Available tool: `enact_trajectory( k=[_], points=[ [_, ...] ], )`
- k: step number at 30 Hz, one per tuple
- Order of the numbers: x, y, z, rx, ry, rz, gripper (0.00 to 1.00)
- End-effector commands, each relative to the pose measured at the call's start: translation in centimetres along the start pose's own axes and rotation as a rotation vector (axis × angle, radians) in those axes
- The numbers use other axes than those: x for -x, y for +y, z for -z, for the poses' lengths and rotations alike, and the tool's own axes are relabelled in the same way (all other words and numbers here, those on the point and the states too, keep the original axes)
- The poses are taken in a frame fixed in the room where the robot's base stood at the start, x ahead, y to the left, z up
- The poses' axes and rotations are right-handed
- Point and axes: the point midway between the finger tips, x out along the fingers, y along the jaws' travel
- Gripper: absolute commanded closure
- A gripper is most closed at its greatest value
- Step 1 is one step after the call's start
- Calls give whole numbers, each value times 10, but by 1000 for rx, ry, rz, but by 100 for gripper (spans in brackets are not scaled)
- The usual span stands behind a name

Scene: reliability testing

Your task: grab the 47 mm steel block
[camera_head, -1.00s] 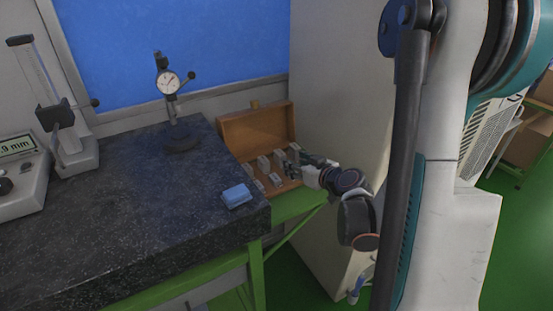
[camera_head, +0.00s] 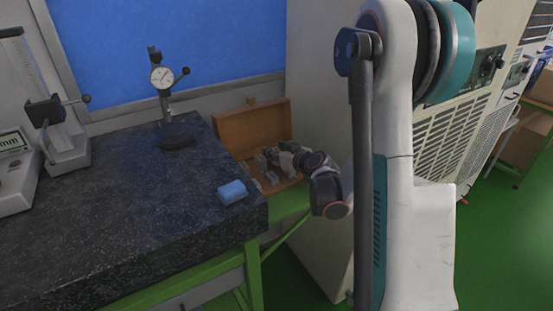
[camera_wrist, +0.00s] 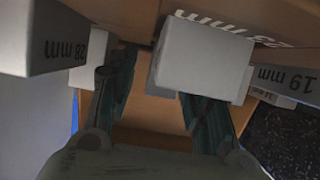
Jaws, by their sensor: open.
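Several grey steel blocks (camera_head: 271,177) stand in an open wooden case on the bench. My gripper (camera_head: 283,158) is down among them, small and partly merged with them in the head view. In the wrist view my gripper (camera_wrist: 155,90) is open, its two dark fingers apart. A large block (camera_wrist: 205,58) with an upside-down label, perhaps 23 mm, overlaps the right finger's tip. A block marked 28 mm (camera_wrist: 40,40) is at left, and one marked 19 mm (camera_wrist: 285,78) at right. I cannot read a 47 mm label on any block.
The wooden case (camera_head: 240,127) has its lid raised behind the blocks. A blue block-shaped item (camera_head: 232,192) lies on the dark granite plate (camera_head: 110,215). A dial gauge stand (camera_head: 175,135) stands farther back. A pale cabinet (camera_head: 320,80) rises close to the right of the case.

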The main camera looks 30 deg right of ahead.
Motion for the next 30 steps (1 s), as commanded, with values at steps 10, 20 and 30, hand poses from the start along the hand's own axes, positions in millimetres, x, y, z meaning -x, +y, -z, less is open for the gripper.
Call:
enact_trajectory(
  k=[10, 20, 30],
  points=[
    [0, 0, 0, 0, 0, 0, 93],
    [0, 0, 1, -1, 0, -1, 100],
    [9, 0, 22, -1, 0, -1, 100]
  ],
)
